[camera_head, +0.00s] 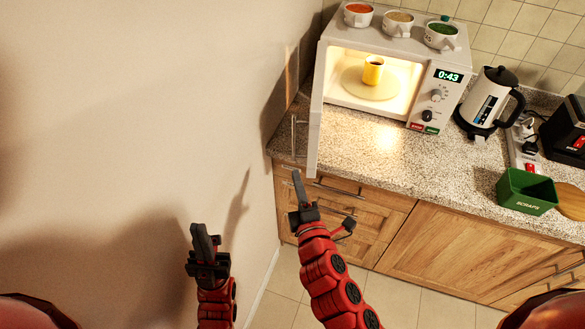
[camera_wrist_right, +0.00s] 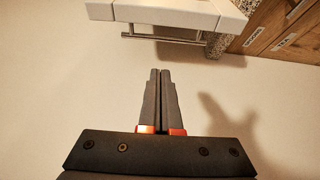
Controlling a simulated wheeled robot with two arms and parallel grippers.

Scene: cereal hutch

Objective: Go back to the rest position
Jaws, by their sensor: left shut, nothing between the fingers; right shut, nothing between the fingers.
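My left gripper (camera_head: 203,243) is shut and empty, raised in front of the plain wall at the lower left of the head view. My right gripper (camera_head: 299,188) is shut and empty, just below the lower end of the open microwave door (camera_head: 318,110). In the right wrist view, its two dark fingers (camera_wrist_right: 159,95) lie together with nothing between them. The door edge and a metal handle (camera_wrist_right: 165,39) show beyond the fingertips there, apart from them.
The lit microwave (camera_head: 440,102) stands open on the speckled counter (camera_head: 390,160) with a yellow mug (camera_head: 373,72) inside. Several bowls sit on its top. A kettle (camera_head: 488,100) and a green scraps bin (camera_head: 526,191) stand to the right. Wooden cabinets (camera_head: 450,250) lie below the counter.

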